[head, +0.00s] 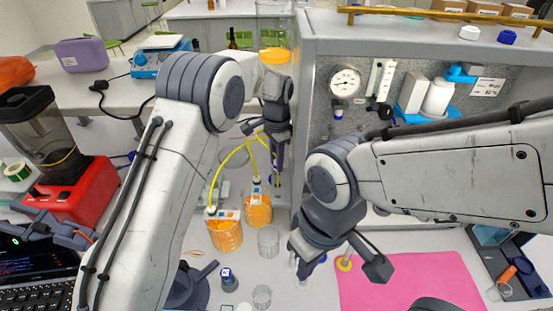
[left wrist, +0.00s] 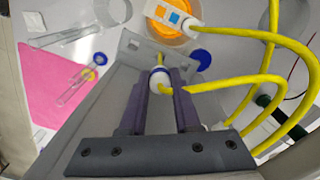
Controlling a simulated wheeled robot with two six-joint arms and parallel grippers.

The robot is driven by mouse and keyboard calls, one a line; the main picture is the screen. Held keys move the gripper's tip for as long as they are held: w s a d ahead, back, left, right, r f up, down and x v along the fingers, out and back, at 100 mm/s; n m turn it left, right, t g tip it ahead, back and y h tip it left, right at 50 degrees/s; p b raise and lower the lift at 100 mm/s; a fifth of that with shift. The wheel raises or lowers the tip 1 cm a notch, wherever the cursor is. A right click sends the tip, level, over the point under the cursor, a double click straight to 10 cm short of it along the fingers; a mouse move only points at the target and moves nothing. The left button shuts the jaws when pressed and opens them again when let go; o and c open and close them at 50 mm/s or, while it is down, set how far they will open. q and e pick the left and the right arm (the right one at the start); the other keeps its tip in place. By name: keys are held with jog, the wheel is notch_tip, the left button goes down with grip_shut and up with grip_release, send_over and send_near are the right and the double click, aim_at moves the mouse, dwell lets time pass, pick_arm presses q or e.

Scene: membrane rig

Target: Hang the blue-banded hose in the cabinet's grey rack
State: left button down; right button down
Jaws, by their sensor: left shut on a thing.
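My left gripper (head: 277,178) is beside the left side of the cabinet (head: 310,60). In the left wrist view its purple-grey fingers (left wrist: 160,100) are shut on a yellow hose (left wrist: 205,86) at its white end fitting (left wrist: 160,77). A small bluish ring seems to show at the fitting, but it is hard to make out. The yellow hose also shows in the head view (head: 232,156), looping near orange-filled beakers. I cannot identify the grey rack; my right arm covers part of the cabinet. My right gripper (head: 299,267) is low in front of the cabinet; its jaw opening is unclear.
Two orange-filled beakers (head: 224,236) (head: 258,210) with labelled white tops stand left of the cabinet. Clear glasses (head: 268,242) stand nearby. A pink mat (head: 410,282) lies at the front right. A red blender (head: 70,195) and laptop (head: 35,270) are at the left.

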pick_arm(q)
jog(key=shift+f+b, duration=2.65)
jog(key=shift+f, duration=1.1)
jog(key=c, duration=0.6)
grip_release()
jog(key=shift+o, duration=0.2)
jog(key=shift+r, duration=0.3)
notch_tip(320, 180, up, 9)
jog(key=b, duration=0.3)
jog(key=shift+f, duration=0.15)
jog(key=shift+r, duration=0.6)
jog(key=shift+a, duration=0.1)
